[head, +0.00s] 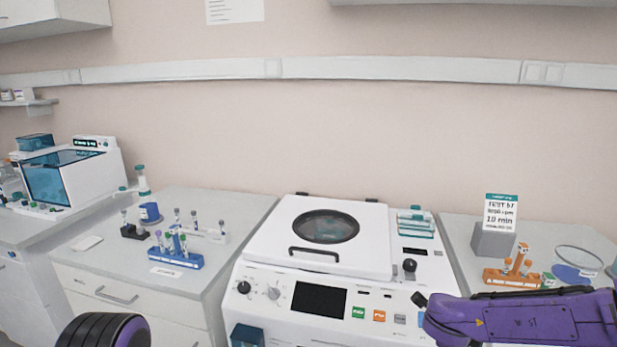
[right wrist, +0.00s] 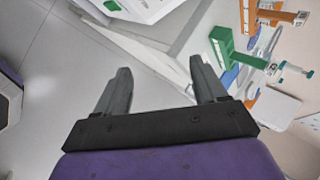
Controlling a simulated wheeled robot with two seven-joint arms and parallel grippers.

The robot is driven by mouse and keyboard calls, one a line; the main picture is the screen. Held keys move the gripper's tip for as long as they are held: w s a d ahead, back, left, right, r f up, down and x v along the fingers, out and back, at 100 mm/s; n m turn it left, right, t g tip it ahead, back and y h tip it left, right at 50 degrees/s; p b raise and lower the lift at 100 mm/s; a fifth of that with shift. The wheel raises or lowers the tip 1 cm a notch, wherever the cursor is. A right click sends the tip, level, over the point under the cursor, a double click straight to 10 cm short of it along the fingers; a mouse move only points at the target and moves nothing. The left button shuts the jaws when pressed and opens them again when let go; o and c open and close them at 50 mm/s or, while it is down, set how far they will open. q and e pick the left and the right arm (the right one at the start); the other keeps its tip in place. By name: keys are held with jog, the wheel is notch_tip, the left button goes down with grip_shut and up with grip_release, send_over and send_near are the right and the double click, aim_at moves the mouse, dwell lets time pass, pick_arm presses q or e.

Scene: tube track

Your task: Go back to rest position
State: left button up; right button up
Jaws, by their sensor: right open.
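My right gripper (right wrist: 158,88) is open and empty in the right wrist view, with its two grey fingers spread apart over the floor and the edge of a bench. In the head view my purple right arm (head: 530,317) reaches in from the right, in front of the right bench. The black and purple part of mine at the lower left (head: 103,331) shows no fingers. My left gripper does not show in either view.
A white centrifuge (head: 318,258) with its lid closed stands in the middle. A blue tube rack (head: 176,258) is on the left bench (head: 205,200). An orange rack (head: 512,275) and a sign card (head: 500,212) are on the right bench. The floor (right wrist: 60,70) is clear.

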jog(key=s+a+f+n+t+y+b, duration=0.1)
jog(key=s+a+f+n, duration=0.1)
jog(key=s+f+n, duration=0.55)
jog(key=s+a+f+n+t+b, duration=0.1)
jog(key=s+a+f+n, duration=0.2)
jog(key=f, duration=0.7)
jog(key=s+f+n+g+b, duration=0.1)
jog(key=s+f+n, duration=0.2)
jog(key=s, duration=0.4)
jog(key=s+f+n+g+y, duration=0.1)
jog(key=s+f+n, duration=0.2)
jog(key=s+f, duration=0.2)
jog(key=s+d+f+n+g+y+b, duration=0.1)
jog(key=s+f+n, duration=0.3)
jog(key=s, duration=0.5)
jog(key=shift+s+g+b, duration=0.3)
jog(key=shift+s+b, duration=0.05)
jog(key=shift+s, duration=0.05)
jog(key=shift+d, duration=0.1)
